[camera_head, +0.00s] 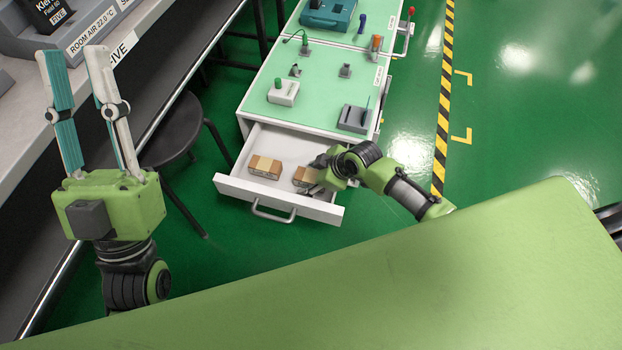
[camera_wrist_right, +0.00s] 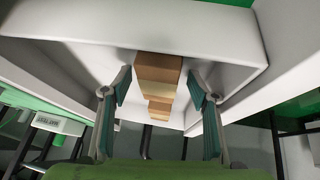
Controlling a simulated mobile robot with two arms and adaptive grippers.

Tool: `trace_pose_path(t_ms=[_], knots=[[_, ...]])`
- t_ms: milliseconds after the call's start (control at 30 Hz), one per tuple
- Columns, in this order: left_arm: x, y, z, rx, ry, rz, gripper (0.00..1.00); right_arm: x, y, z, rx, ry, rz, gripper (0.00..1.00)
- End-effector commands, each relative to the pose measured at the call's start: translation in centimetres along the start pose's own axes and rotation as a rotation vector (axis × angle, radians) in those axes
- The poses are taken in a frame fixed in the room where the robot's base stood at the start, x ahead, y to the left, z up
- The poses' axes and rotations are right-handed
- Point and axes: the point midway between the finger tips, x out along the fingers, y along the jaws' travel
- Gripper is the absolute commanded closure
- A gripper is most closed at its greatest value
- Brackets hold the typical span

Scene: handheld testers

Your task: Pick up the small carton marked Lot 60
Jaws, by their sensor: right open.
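Two small brown cartons lie in the open white drawer (camera_head: 229,186). One carton (camera_head: 264,167) is on the left. The other carton (camera_head: 305,177) is on the right, partly hidden by my right gripper (camera_head: 318,174). No lot number is readable on either. In the right wrist view, a carton (camera_wrist_right: 158,70) shows between the two spread fingers of my right gripper (camera_wrist_right: 160,82), with a gap on each side. The second carton (camera_wrist_right: 159,111) shows beyond it. My left gripper (camera_head: 75,52) is open and empty, up beside the grey bench, far from the drawer.
The drawer walls (camera_wrist_right: 200,32) stand close around my right gripper. Above the drawer, the green-topped cabinet (camera_head: 318,95) carries several small devices. A dark round stool (camera_head: 170,130) stands left of the drawer. The grey bench (camera_head: 30,110) is at the left. Green floor is clear on the right.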

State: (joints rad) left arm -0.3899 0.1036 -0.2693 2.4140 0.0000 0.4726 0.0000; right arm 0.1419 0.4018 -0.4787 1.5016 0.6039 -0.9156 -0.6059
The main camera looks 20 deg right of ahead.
Motion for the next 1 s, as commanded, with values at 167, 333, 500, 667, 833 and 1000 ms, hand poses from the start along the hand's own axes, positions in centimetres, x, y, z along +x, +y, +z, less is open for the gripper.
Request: trace_pose_path(t_ms=[167, 333, 500, 667, 833, 1000], knots=[[0.0, 0.0, 0.0, 0.0, -0.001, 0.0, 0.74, 0.0, 0.0, 0.0, 0.0, 0.0, 0.0, 0.64], [0.0, 0.0, 0.0, 0.0, -0.002, 0.0, 0.74, 0.0, 0.0, 0.0, 0.001, 0.0, 0.0, 0.97], [0.0, 0.0, 0.1, 0.0, -0.003, 0.0, 0.74, 0.0, 0.0, 0.0, 0.001, 0.001, 0.0, 0.97], [0.0, 0.0, 0.1, 0.0, -0.004, 0.0, 0.74, -0.1, 0.0, 0.0, 0.001, 0.0, 0.0, 0.97], [0.2, 0.0, 0.6, 0.001, -0.033, -0.001, 0.74, -0.4, 0.1, -0.2, 0.0, 0.0, 0.0, 0.97], [0.1, -0.4, 3.1, 0.009, -0.153, -0.006, 0.74, -1.4, 0.3, -0.9, 0.0, 0.002, 0.001, 0.97]])
